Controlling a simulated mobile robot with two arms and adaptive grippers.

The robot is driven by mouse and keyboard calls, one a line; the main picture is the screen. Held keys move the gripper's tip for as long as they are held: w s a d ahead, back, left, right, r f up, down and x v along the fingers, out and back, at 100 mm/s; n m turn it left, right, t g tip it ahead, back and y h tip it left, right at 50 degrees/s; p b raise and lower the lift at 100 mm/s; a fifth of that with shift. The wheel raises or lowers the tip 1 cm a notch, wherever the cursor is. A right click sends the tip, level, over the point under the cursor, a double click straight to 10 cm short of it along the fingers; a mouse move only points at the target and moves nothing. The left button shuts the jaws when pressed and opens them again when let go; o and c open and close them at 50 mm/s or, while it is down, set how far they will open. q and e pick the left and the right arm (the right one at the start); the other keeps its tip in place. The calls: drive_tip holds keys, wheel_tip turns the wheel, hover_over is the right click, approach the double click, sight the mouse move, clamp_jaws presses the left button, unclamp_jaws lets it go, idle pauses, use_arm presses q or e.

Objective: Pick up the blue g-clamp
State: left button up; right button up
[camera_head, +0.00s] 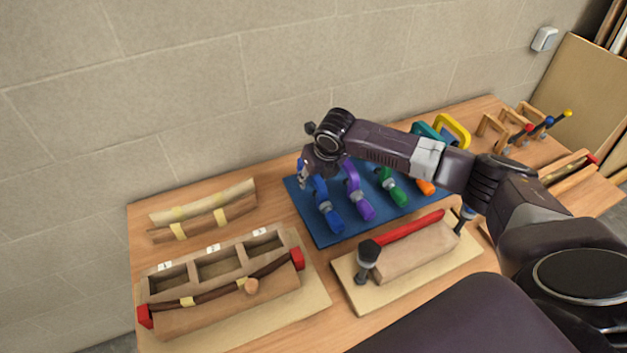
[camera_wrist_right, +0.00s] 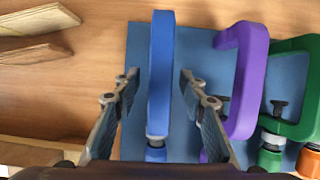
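The blue g-clamp (camera_head: 327,205) is at the left end of a row of clamps on a blue mat (camera_head: 322,239). My right gripper (camera_head: 303,181) is at the back end of this clamp in the head view and partly hides it. In the right wrist view the blue g-clamp (camera_wrist_right: 161,60) is between the two spread fingers of my right gripper (camera_wrist_right: 159,80), with a gap on each side. The gripper is open and holds nothing. Whether the fingertips are level with the clamp is hard to tell. My left gripper is not in view.
A purple clamp (camera_head: 358,193) stands close to the right, then a green clamp (camera_head: 392,187) and an orange one (camera_head: 425,187). A wooden box with compartments (camera_head: 219,262) is front left. A block with a red bar (camera_head: 411,226) lies in front. Wood strips (camera_head: 203,209) lie left.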

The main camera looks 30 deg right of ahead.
clamp_jaws()
drive_tip(key=shift+w, duration=0.1)
drive_tip(key=shift+r, duration=0.2)
drive_tip(key=shift+r, duration=0.25)
wheel_tip(320, 180, up, 25)
drive_tip(key=p, duration=0.4)
drive_tip(key=shift+r, duration=0.15)
idle(0.4)
